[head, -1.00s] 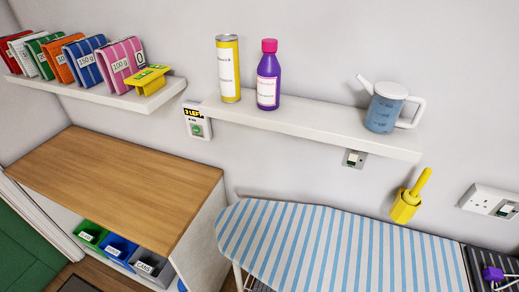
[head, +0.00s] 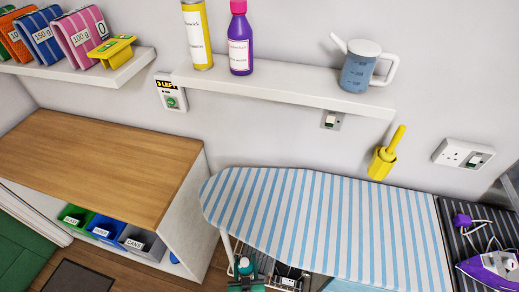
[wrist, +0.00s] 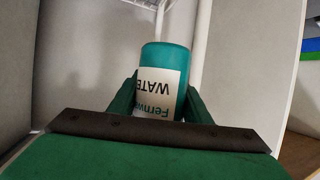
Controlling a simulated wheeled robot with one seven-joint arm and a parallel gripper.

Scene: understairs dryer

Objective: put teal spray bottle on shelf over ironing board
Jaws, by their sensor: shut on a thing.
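The teal spray bottle (wrist: 163,65), with a white label reading "WATE…", is between the two green fingers of my gripper (wrist: 158,100), which is shut on it. In the head view my gripper (head: 246,286) and the bottle (head: 245,266) show small at the bottom edge, low beside the ironing board's left end. The white shelf (head: 290,92) is on the wall above the striped ironing board (head: 310,215). It bears a yellow can (head: 197,35), a purple bottle (head: 240,42) and a blue watering can (head: 361,68).
The shelf is clear between the purple bottle and the watering can. A yellow brush holder (head: 382,163) hangs on the wall below it. A purple iron (head: 490,268) rests at the board's right end. A wooden-topped cabinet (head: 110,160) stands left. A wire rack (head: 285,282) shows under the board.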

